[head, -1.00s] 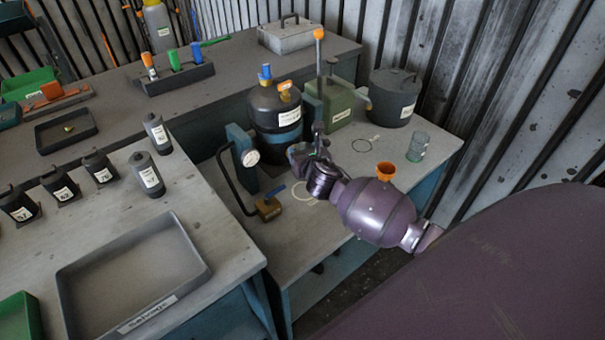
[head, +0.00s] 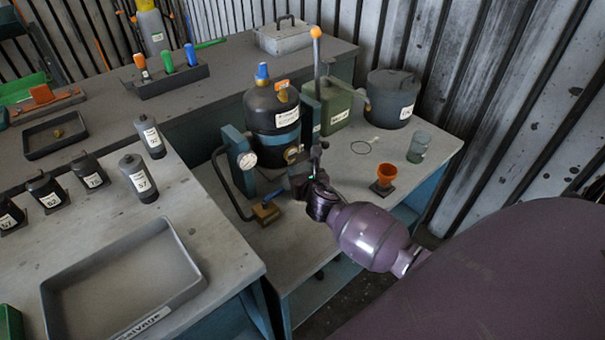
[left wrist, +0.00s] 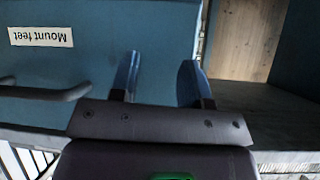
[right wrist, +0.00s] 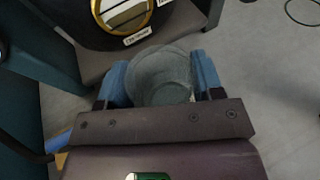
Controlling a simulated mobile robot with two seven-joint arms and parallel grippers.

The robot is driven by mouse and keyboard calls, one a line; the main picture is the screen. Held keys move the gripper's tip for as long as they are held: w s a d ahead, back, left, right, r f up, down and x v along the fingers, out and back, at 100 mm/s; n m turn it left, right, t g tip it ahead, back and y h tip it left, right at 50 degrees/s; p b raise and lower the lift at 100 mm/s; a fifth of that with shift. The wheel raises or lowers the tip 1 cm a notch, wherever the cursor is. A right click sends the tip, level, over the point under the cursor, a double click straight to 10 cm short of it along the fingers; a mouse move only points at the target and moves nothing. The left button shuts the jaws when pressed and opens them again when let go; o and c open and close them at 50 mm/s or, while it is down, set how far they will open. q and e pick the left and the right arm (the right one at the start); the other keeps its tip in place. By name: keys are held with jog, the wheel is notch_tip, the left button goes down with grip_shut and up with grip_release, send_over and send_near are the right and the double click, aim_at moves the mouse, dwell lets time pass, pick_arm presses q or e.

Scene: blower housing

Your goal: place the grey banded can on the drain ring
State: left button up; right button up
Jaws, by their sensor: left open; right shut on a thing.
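My right gripper (right wrist: 160,70) is shut on a round grey can (right wrist: 163,82), seen from its end between the blue fingers; its band is not clear. In the head view the right gripper (head: 306,178) is in front of the dark housing, over the lower bench, and hides most of the can. A thin dark ring (head: 362,147) lies flat on the bench behind and to the right of it. I cannot tell whether this is the drain ring. My left gripper (left wrist: 158,82) is open and empty, facing a blue panel labelled "Mount feet"; the head view does not show it.
The dark housing (head: 272,115) stands close behind the right gripper, with a gauge (head: 247,160) at its left. A salvage tray (head: 122,280) is at left.

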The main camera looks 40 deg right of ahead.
jog(key=shift+f, duration=0.2)
jog(key=o, duration=1)
jog(key=shift+r, duration=0.15)
